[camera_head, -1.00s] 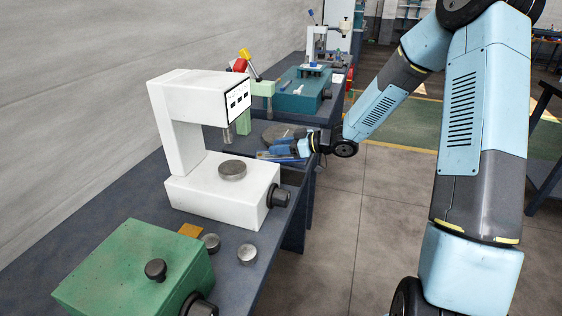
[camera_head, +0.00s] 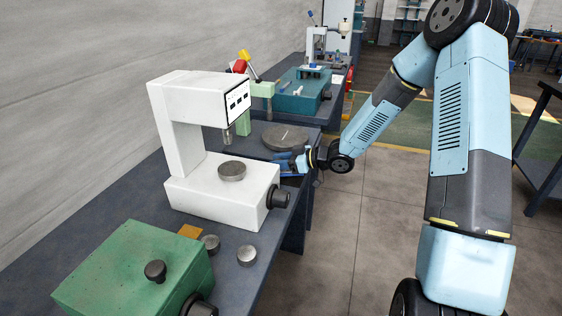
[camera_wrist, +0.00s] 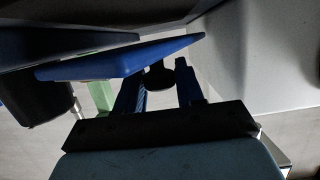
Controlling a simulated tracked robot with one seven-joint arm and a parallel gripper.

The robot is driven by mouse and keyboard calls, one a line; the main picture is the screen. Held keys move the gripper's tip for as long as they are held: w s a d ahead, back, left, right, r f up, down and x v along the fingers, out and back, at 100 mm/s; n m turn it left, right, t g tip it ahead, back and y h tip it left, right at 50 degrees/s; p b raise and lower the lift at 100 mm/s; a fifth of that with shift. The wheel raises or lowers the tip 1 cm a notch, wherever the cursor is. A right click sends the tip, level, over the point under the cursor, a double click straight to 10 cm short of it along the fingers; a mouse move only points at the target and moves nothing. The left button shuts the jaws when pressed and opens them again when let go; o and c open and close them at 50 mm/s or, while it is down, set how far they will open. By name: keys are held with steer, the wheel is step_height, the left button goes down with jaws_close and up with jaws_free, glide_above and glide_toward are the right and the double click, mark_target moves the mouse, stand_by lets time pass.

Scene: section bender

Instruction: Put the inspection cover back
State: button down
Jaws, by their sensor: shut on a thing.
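In the wrist view, my gripper (camera_wrist: 160,80) has its two blue fingers on either side of a small black knob (camera_wrist: 157,77). The knob adjoins a flat blue plate, which I take for the inspection cover (camera_wrist: 115,60); it lies tilted just beyond the fingers. In the head view, my gripper (camera_head: 302,161) is at the bench's right edge, just in front of a round grey disc (camera_head: 285,138). Blue parts show there, too small to tell cover from fingers. The opening that the cover fits is not clearly seen.
A white press (camera_head: 215,187) stands left and nearer on the bench, with a green box (camera_head: 130,270) before it. Two small grey discs (camera_head: 246,255) lie near the bench edge. A teal machine (camera_head: 300,95) stands behind.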

steer(key=shift+f, duration=0.1)
steer(key=c, duration=0.7)
jaws_free()
